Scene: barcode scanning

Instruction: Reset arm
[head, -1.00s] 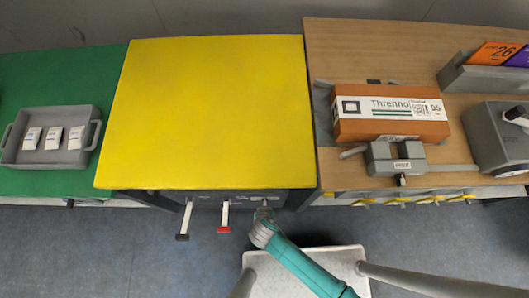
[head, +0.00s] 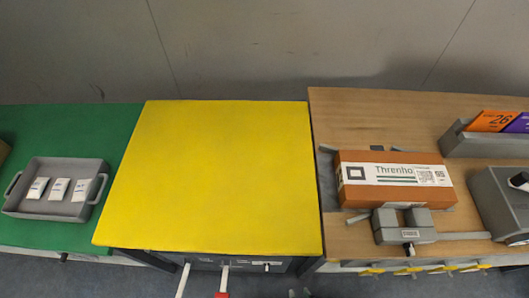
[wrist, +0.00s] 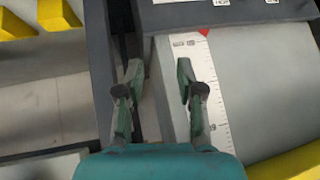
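My gripper (wrist: 160,75) shows in the wrist view with its two green fingers spread apart and nothing between them. Behind the fingers are a dark frame edge (wrist: 92,60) and a grey panel with a white ruled scale (wrist: 212,105) and a red pointer mark (wrist: 204,32). I cannot tell how far the fingers are from these. In the head view my gripper and arm are out of sight, apart from a possible small tip at the bottom edge.
A yellow-topped table (head: 215,175) is bare in the middle. The green table (head: 85,130) at left holds a grey tray (head: 70,210) with three white packets (head: 59,188). The wooden table (head: 375,115) at right holds a cardboard box (head: 395,197), a grey clamp (head: 404,234) and a card holder (head: 487,142).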

